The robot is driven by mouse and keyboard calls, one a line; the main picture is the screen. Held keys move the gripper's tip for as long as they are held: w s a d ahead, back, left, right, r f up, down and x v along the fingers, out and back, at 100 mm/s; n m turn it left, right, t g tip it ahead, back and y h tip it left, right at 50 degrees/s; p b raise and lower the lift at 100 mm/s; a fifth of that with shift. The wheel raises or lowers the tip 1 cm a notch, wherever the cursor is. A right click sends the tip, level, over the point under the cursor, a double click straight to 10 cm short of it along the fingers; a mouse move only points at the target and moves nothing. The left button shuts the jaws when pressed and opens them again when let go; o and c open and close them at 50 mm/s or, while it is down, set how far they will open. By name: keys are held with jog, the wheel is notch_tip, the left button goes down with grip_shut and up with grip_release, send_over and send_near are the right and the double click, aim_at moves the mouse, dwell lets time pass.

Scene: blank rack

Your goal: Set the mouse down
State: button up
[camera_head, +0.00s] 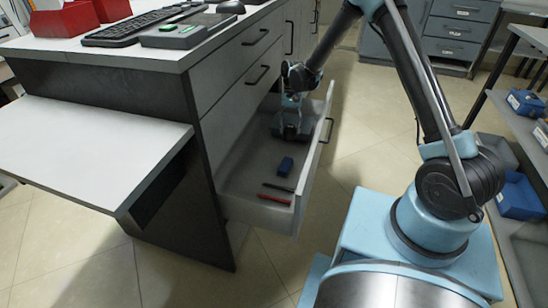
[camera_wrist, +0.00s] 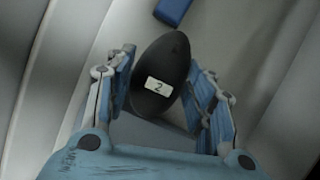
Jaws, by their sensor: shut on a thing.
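The mouse cannot be made out clearly in the head view. I cannot tell whether the mouse touches the drawer floor.
A blue block (camera_head: 285,166), a dark pen-like item (camera_head: 278,187) and a red one (camera_head: 275,199) lie in the drawer's near part. The counter above bears a keyboard (camera_head: 130,27), another dark mouse (camera_head: 231,7) and red bins (camera_head: 65,20). The drawer floor at left is bare.

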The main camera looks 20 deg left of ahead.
aim_at(289, 152)
jog(key=shift+f, duration=4.85)
jog(key=o, duration=1.1)
jog(key=shift+r, duration=0.1)
jog(key=v, duration=1.1)
jog(key=shift+w+r, duration=0.1)
jog(key=shift+r, duration=0.3)
